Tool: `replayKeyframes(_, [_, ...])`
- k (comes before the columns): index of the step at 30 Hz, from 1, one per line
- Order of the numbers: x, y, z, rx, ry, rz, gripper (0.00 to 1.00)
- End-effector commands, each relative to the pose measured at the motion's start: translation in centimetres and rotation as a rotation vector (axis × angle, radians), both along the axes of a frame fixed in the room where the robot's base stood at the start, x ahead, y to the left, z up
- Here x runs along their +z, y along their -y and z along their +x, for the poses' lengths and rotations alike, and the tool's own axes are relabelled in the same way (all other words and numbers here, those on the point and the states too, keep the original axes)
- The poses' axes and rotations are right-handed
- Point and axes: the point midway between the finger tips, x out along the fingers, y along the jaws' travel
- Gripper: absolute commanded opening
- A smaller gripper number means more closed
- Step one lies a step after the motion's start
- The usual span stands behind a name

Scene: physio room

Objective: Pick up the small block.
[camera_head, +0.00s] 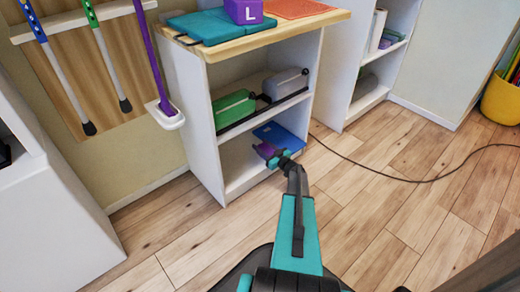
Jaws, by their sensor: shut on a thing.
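My gripper (268,154) is at the lower compartment of the wooden-topped shelf unit, at the end of my outstretched arm. It is shut on a small purple block (263,147), which shows only in part between the jaws. A flat blue item (283,138) lies just behind and to the right of it on the lower shelf. Whether the purple block touches the shelf or the blue item I cannot tell. A larger purple block marked L (244,11) stands on top of the unit, well above my gripper.
The shelf unit (192,98) has a middle shelf with a green case (234,107) and a grey case (286,84) just above my gripper. A dark cable (390,177) crosses the otherwise clear wooden floor at right. A yellow bucket (500,100) stands far right.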

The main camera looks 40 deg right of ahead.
Motion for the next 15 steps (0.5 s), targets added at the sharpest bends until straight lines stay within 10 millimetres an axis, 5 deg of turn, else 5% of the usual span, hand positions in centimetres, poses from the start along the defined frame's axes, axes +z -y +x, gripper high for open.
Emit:
replayKeyframes(7, [3.1, 0.0, 0.0, 0.0, 0.001, 0.0, 0.21])
replayKeyframes(15, [3.5, -3.5, -4.4, -0.001, -0.001, 0.002, 0.21])
